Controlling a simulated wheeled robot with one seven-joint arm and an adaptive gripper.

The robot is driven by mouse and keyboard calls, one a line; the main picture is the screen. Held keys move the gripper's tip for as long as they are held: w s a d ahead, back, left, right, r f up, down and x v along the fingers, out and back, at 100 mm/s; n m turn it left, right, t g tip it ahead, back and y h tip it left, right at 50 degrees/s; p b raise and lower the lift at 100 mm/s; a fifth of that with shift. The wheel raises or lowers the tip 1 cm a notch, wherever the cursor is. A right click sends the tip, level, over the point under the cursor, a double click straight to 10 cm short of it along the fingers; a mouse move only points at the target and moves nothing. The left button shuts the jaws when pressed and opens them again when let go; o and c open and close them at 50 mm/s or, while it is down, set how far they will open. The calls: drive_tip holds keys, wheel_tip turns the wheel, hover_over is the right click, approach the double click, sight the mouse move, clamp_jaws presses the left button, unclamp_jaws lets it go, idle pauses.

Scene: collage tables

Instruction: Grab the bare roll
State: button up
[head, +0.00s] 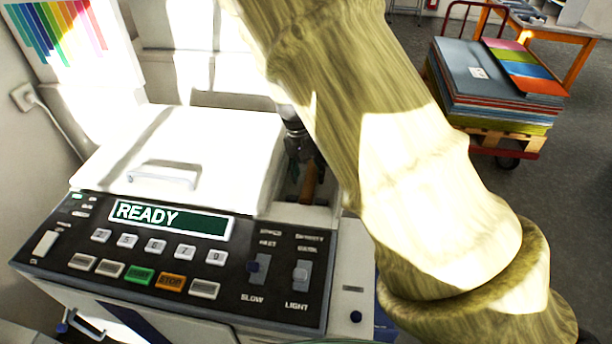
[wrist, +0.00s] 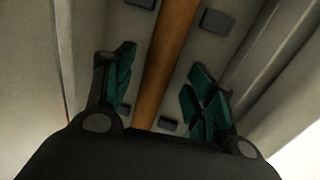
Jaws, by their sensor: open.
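The bare roll (wrist: 168,62) is a plain brown tube. In the wrist view it runs lengthwise along a grey recess and passes between the two green-padded fingers of my gripper (wrist: 160,100). The fingers are open, one on each side of the roll, with a visible gap on both sides. In the head view my gripper (head: 305,152) reaches down into a slot at the right of the machine's white lid. A short brown piece of the roll (head: 309,182) shows below it. The rest of the roll is hidden by the machine and my arm.
The recess has grey walls (wrist: 255,80) close on both sides and small dark pads (wrist: 216,22) on its floor. The machine's white lid (head: 200,150) and control panel (head: 180,250), reading READY, border the slot. A cart with stacked boards (head: 490,85) stands far right.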

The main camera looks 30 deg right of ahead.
drive_tip(key=shift+s+d+f, duration=0.15)
drive_tip(key=shift+f, duration=0.7)
drive_tip(key=shift+c, duration=0.3)
drive_tip(key=c, duration=1)
drive_tip(key=shift+c, duration=0.2)
